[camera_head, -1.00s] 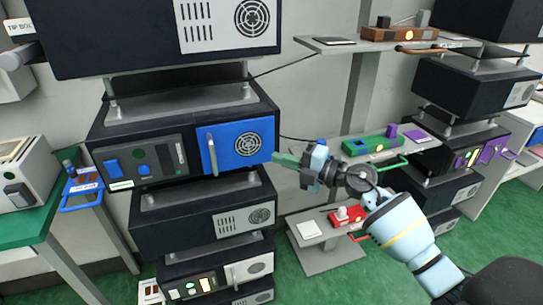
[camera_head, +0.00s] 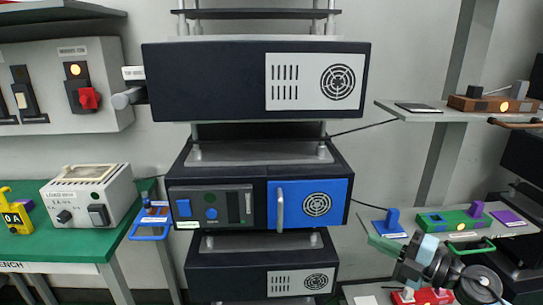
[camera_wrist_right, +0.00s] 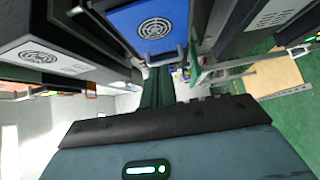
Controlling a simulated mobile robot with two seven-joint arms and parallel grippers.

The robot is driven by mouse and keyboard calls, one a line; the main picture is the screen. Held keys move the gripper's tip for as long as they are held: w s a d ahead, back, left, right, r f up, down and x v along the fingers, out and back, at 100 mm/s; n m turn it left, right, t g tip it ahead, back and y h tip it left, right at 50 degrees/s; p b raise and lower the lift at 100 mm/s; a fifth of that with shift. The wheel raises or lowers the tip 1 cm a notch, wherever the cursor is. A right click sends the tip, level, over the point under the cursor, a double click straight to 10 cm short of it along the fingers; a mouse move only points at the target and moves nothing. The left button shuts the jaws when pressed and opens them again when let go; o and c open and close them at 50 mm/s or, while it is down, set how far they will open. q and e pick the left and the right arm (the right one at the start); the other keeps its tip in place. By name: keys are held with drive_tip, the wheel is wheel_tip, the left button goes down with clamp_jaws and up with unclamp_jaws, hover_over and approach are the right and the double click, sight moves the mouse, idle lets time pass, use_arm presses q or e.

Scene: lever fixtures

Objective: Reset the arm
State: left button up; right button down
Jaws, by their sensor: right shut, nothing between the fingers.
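My right arm comes in at the lower right of the head view. Its gripper (camera_head: 382,243) is shut and empty, with its green fingers pointing up and left. It is apart from the blue-fronted unit (camera_head: 335,203) and appears below and right of it in the picture. In the right wrist view the fingers (camera_wrist_right: 158,88) lie together, with the blue panel (camera_wrist_right: 148,25) above them. My left gripper is not in view.
Dark units stand stacked on a rack (camera_head: 255,85) in the middle. A green box (camera_head: 453,220) and a blue block (camera_head: 391,222) sit on a shelf close to my right gripper. A bench (camera_head: 75,250) with a grey instrument (camera_head: 92,195) stands left.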

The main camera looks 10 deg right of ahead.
drive_tip(key=s+a+f+m+t+h+p, duration=0.3)
drive_tip(key=s+f+m+h, duration=0.5)
drive_tip(key=s+f+m, duration=0.9)
use_arm(q)
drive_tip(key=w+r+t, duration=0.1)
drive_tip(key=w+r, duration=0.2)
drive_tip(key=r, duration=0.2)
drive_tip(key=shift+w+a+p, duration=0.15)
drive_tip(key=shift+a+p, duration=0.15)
drive_tip(key=shift+p, duration=0.15)
use_arm(e)
drive_tip(key=s+a+f+m+g+h, duration=0.1)
drive_tip(key=s+a+f+m+g, duration=0.2)
drive_tip(key=s+f, duration=0.3)
drive_tip(key=s+a+f+m+g+h, duration=0.1)
drive_tip(key=s+a+f+m+g, duration=0.2)
drive_tip(key=s+f, duration=0.4)
drive_tip(key=s+m+g, duration=0.1)
drive_tip(key=s+g, duration=0.1)
drive_tip(key=s, duration=0.5)
drive_tip(key=shift+a+f, duration=0.15)
drive_tip(key=shift+a, duration=0.25)
drive_tip(key=shift+s, duration=0.1)
